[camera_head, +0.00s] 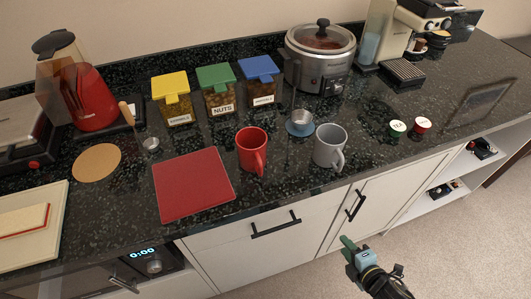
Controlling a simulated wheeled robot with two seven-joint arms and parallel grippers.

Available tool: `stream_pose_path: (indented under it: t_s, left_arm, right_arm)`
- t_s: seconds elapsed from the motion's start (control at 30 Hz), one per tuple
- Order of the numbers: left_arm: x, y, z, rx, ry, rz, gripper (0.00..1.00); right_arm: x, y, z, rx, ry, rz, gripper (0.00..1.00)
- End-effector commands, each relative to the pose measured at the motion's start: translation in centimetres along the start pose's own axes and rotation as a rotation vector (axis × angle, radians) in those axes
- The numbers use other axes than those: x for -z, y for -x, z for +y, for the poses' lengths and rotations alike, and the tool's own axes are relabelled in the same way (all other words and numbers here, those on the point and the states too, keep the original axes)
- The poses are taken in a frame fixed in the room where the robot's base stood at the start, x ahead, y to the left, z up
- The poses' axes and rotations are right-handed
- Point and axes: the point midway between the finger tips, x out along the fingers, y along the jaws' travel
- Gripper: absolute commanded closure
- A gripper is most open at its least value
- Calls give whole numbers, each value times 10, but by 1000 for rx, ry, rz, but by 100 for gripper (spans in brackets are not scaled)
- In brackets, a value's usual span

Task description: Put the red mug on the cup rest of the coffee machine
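The red mug (250,149) stands upright near the front of the dark counter, with its handle facing the front. The beige coffee machine (383,28) stands at the back right. A dark slatted tray (404,71), which looks like its cup rest, lies at its front and looks empty. My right gripper (346,243) is low in front of the cabinets, below the counter edge. It is apart from the red mug, to the right and nearer. Its fingers are too small and overlapped to tell open from shut. My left gripper is not in view.
A grey mug (329,147) and a small metal cup (300,120) stand right of the red mug. A red board (192,184) lies left. Jars and a slow cooker (319,60) line the back. Two small lidded items (397,127) sit right of the grey mug.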

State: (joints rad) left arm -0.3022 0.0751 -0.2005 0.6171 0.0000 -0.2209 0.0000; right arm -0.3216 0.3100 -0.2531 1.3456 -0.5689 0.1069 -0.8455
Motion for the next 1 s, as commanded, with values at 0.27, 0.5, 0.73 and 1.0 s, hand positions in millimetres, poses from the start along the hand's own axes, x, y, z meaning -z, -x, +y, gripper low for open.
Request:
stream_pose_path:
  t_s: [0.27,0.5,0.73,1.0]
  left_arm:
    - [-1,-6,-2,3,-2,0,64]
    - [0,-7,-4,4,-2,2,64]
    - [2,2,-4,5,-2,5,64]
    - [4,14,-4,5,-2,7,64]
  right_arm:
    - [62,48,196,-578,1088,109,65]
    - [103,94,252,-843,1537,58,65]
    - [122,85,273,-887,1608,39,65]
    - [148,51,293,-883,1602,40,65]
